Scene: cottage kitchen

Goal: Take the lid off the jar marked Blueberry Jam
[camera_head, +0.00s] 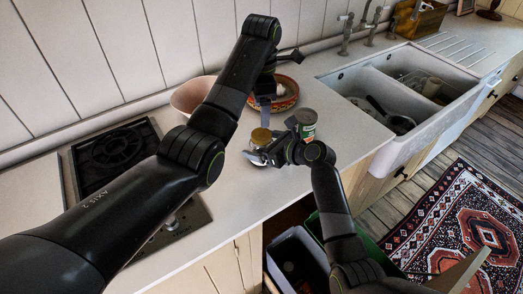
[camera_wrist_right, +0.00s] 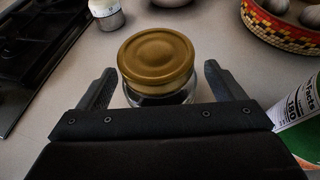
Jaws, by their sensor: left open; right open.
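A glass jar with a gold screw lid (camera_head: 261,136) stands upright on the counter; its label cannot be read. In the right wrist view the lid (camera_wrist_right: 156,55) is on the jar, over dark contents (camera_wrist_right: 160,98). My right gripper (camera_head: 272,142) is low at the jar, open, with one finger on each side of the glass; a gap shows at each side in the wrist view (camera_wrist_right: 159,75). My left gripper (camera_head: 265,106) is above and behind the jar, pointing down and open. Its fingers partly overlap each other, and whether they touch the lid cannot be told.
A green and white can (camera_head: 306,120) stands close on the right of the jar. A patterned basket (camera_head: 291,100) and a pink bowl (camera_head: 186,97) are behind. A cooktop (camera_head: 112,152) lies left, a sink (camera_head: 375,120) right. An open drawer with bins (camera_head: 296,262) is below the counter edge.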

